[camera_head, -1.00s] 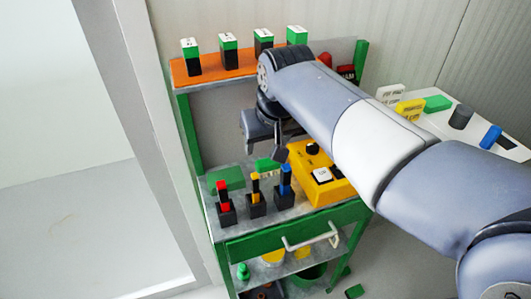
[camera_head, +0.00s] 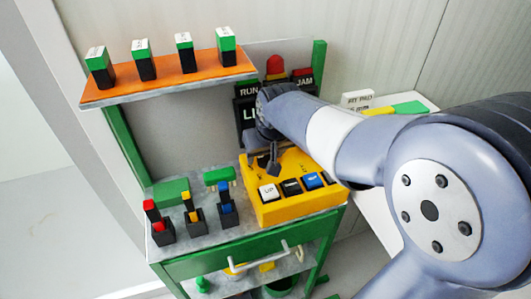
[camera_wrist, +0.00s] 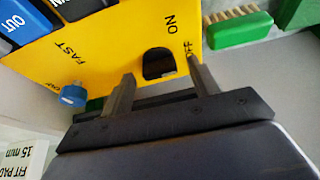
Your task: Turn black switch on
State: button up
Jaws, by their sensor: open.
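The black switch (camera_wrist: 158,62) is a small dark rocker on the yellow control box (camera_wrist: 110,50), between the words ON and OFF in the wrist view. My gripper (camera_wrist: 161,72) is open, its two fingers pointing at the box, one on each side of the switch. The fingers hold nothing, and I cannot tell whether they touch the switch. In the head view my gripper (camera_head: 272,168) is over the back left part of the yellow box (camera_head: 300,205); the switch is not clearly visible there.
A blue knob (camera_wrist: 73,96) marked FAST is beside the switch. White (camera_head: 268,192), black (camera_head: 291,186) and blue (camera_head: 312,180) buttons line the box front. Red, yellow and blue-topped levers (camera_head: 190,215) stand left. An orange shelf (camera_head: 170,80) is above; a green brush (camera_wrist: 240,28) lies nearby.

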jog(key=c, duration=1)
jog(key=shift+n, duration=0.4)
jog(key=shift+w+d+n+y, duration=0.1)
jog(key=shift+n+y, duration=0.4)
jog(key=shift+n, duration=0.5)
jog(key=n+g+y+b, duration=0.1)
jog(key=n, duration=0.2)
jog(key=shift+f+n, duration=0.1)
jog(key=shift+n, duration=0.3)
jog(key=n+g, duration=0.1)
jog(key=n, duration=0.1)
jog(key=n+g+y+b, duration=0.1)
jog(key=n, duration=0.2)
jog(key=shift+w+d, duration=0.1)
jog(key=shift+w, duration=0.05)
jog(key=shift+n, duration=0.3)
